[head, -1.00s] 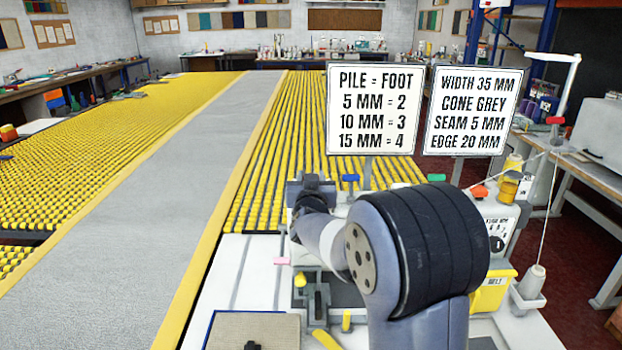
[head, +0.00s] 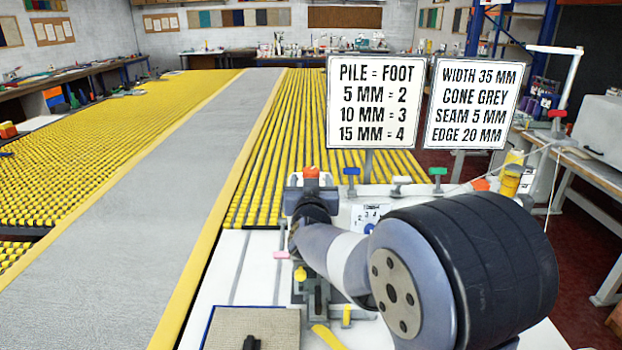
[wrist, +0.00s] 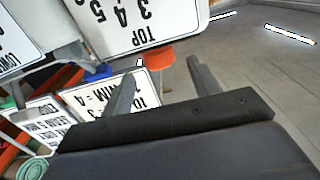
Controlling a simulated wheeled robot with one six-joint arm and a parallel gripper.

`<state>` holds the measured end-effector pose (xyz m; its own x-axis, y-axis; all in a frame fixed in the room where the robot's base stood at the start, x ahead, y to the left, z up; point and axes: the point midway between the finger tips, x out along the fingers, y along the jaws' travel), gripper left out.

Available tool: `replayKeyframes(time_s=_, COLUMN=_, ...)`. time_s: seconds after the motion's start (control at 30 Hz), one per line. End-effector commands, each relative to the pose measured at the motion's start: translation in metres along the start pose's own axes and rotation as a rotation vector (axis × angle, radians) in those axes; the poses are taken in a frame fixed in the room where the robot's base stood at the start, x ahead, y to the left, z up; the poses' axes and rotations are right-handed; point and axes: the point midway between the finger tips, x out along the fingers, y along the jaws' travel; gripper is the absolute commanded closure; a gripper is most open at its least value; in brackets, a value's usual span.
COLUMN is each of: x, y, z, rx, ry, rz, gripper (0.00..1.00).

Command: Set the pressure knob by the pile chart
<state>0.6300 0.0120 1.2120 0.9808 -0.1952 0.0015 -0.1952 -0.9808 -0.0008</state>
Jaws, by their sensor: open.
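The pile chart (head: 372,103) stands upright at the back of the machine and reads 5 mm = 2, 10 mm = 3, 15 mm = 4. An orange-red knob (head: 311,172) shows just above my gripper's end of the arm. In the wrist view my gripper (wrist: 160,70) is open, with the orange knob (wrist: 151,55) seen between its fingertips; contact cannot be told. A plate (wrist: 145,22) marked TOP with 3, 4, 5 is beside that knob. A dial plate (head: 370,214) with 2, 3, 4 is partly hidden by my arm. No knob's pressure label is readable.
A second sign (head: 472,104) gives width 35 mm, cone grey, seam 5 mm, edge 20 mm. Blue (head: 351,171), white (head: 400,180) and green (head: 438,172) knobs stand along the machine. A carpet sample (head: 252,328) lies in front. The grey runner lies to the left.

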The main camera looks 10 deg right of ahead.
Motion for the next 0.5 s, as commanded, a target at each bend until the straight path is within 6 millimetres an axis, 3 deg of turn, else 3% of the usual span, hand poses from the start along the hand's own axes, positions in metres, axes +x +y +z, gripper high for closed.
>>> replayKeyframes(time_s=0.2, x=-0.035, y=-0.001, z=0.0, rx=0.0, ry=0.002, rz=-0.002, gripper=0.42)
replayKeyframes(time_s=0.5, x=-0.051, y=0.0, z=0.0, rx=-0.001, ry=0.001, rz=0.0, gripper=0.42)
